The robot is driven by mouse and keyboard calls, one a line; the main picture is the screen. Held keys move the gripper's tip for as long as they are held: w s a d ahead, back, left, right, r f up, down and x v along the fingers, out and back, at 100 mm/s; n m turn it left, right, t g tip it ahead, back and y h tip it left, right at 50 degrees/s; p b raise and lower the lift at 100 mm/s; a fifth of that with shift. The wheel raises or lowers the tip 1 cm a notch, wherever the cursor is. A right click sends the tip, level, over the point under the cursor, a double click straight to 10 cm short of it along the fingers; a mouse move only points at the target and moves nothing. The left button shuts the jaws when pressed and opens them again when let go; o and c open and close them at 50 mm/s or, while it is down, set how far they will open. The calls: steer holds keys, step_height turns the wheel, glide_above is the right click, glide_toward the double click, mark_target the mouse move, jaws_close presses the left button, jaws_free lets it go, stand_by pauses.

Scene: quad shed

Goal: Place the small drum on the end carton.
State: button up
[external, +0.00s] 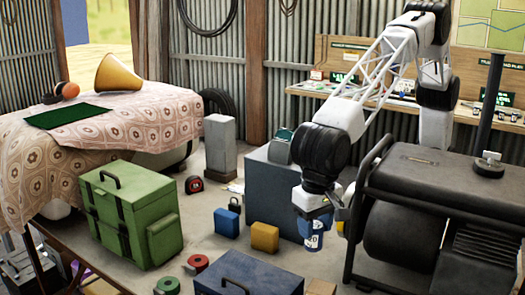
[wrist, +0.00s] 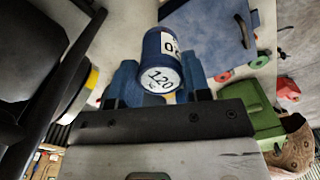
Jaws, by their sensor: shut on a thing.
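The small drum (external: 314,242) is blue with a white label band, and hangs upright under my gripper (external: 313,214) in the external view. In the wrist view the drum (wrist: 170,46) sits between the blue fingers of my gripper (wrist: 163,80), its pale end marked "120". My gripper is shut on it, and it appears held above the surface. A small blue carton (external: 227,222) and a yellow carton (external: 265,237) stand to its left. A brown box top (external: 320,287) shows at the bottom edge, mostly cut off. I cannot tell which is the end carton.
A black-framed generator (external: 420,215) stands close on the right. A grey-blue cabinet (external: 268,185) is behind the drum. A dark blue toolbox (external: 250,275), red and green tape rolls (external: 196,263) and a green chest (external: 130,215) are left.

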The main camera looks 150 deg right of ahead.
step_height(320, 180, up, 3)
glide_above(322, 288)
steer(key=shift+f, duration=0.15)
steer(key=shift+f, duration=2.4)
steer(key=shift+f, duration=0.1)
steer(key=shift+f, duration=2.4)
steer(key=shift+f, duration=0.1)
steer(key=o, duration=1)
steer(key=shift+c, duration=0.2)
step_height(322, 288, up, 12)
